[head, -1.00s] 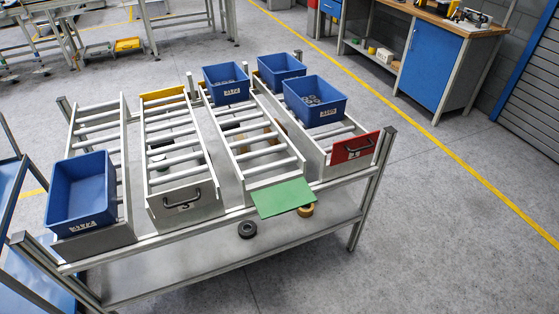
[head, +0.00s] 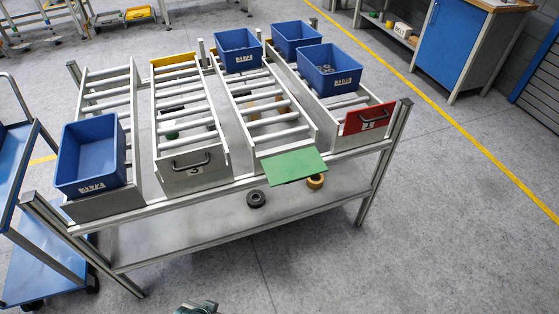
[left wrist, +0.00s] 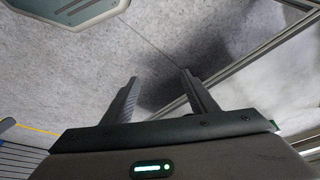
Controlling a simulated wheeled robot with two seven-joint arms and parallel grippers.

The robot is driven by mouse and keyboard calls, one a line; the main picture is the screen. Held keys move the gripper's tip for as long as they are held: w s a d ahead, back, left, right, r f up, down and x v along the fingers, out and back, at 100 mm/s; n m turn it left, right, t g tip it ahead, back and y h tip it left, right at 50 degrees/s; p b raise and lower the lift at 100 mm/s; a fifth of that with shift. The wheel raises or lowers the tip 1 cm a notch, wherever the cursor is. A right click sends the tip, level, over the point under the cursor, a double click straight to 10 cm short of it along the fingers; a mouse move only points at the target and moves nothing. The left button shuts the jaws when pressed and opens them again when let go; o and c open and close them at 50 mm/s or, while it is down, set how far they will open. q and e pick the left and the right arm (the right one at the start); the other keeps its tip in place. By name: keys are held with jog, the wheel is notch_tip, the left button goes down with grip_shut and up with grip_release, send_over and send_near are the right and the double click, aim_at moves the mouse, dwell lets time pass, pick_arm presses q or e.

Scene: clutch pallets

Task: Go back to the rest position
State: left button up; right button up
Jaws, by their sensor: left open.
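My left gripper (left wrist: 160,95) shows in the left wrist view with its two fingers apart and nothing between them. Grey floor lies beyond the fingers. In the head view only a small part of my own body shows at the bottom edge; I cannot tell which part. My right gripper is in neither view.
A roller rack (head: 230,238) stands ahead. It carries blue bins, one at the front left (head: 91,190) and several at the back right. A green plate (head: 293,166) hangs at its front edge. A blue trolley (head: 12,165) stands at left. The floor in front is clear.

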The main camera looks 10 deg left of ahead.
pick_arm(q)
jog(key=s+f+b, duration=0.3)
jog(key=s+f, duration=0.1)
jog(key=f, duration=1.2)
jog(key=s+d+f+t+b, duration=0.1)
jog(key=s+f+b, duration=0.2)
jog(key=f, duration=1.3)
jog(key=shift+s+d+f+m+h, duration=0.3)
jog(key=shift+s+h, duration=0.1)
jog(key=shift+s, duration=0.15)
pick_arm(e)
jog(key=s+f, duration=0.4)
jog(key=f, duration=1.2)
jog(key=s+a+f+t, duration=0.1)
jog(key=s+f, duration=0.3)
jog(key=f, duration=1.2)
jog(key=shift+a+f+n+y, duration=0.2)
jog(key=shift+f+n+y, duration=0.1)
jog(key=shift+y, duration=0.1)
pick_arm(q)
jog(key=shift+a, duration=0.15)
jog(key=shift+c, duration=0.3)
